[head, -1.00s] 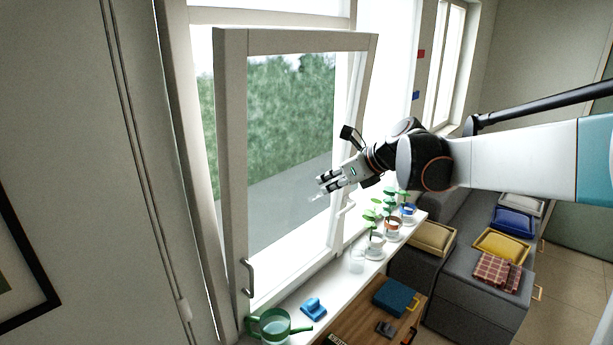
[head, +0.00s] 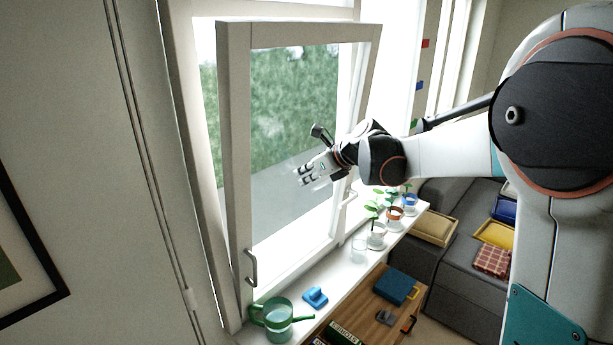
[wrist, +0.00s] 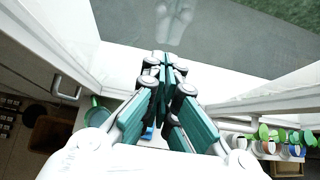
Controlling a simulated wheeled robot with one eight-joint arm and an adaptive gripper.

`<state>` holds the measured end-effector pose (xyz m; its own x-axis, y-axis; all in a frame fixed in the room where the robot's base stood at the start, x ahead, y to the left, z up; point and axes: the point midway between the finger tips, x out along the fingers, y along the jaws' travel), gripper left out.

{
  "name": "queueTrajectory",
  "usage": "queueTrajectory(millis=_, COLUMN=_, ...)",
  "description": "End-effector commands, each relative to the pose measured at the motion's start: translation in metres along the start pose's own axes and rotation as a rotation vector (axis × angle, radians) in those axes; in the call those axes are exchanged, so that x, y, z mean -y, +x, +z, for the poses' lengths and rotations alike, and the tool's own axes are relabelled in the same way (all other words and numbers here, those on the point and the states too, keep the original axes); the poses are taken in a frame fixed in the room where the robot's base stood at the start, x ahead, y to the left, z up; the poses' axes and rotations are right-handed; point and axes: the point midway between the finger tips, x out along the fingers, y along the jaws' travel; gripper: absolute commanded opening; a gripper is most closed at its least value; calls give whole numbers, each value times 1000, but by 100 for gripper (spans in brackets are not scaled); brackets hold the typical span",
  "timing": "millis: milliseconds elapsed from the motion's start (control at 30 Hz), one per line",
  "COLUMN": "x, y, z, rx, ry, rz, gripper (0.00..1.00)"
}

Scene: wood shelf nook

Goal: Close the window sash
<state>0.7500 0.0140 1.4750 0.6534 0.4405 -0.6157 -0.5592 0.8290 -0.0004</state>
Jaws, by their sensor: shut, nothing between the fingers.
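The window sash (head: 239,150) is a white frame with a glass pane, standing swung inward from the window frame (head: 188,150) in the head view. A grey handle (head: 251,268) is on its lower left side and also shows in the wrist view (wrist: 66,88). My gripper (head: 304,176) is shut and empty, in front of the glass at mid height, right of the sash's centre. In the wrist view my gripper (wrist: 162,62) points at the pane, with a faint reflection beyond it. I cannot tell whether the fingertips touch the glass.
A wooden table (head: 365,315) and a grey sofa (head: 455,262) are on the right.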

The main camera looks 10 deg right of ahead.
Motion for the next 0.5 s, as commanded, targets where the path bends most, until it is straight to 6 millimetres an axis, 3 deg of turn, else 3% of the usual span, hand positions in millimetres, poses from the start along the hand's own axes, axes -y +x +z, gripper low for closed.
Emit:
queueTrajectory(millis=133, x=0, y=8, z=7, rx=0, ry=-2, rz=2, gripper=0)
queueTrajectory(millis=333, x=-1, y=40, z=37, rx=1, ry=-2, rz=3, gripper=0)
queueTrajectory(millis=500, x=-1, y=54, z=51, rx=2, ry=-1, rz=2, gripper=0)
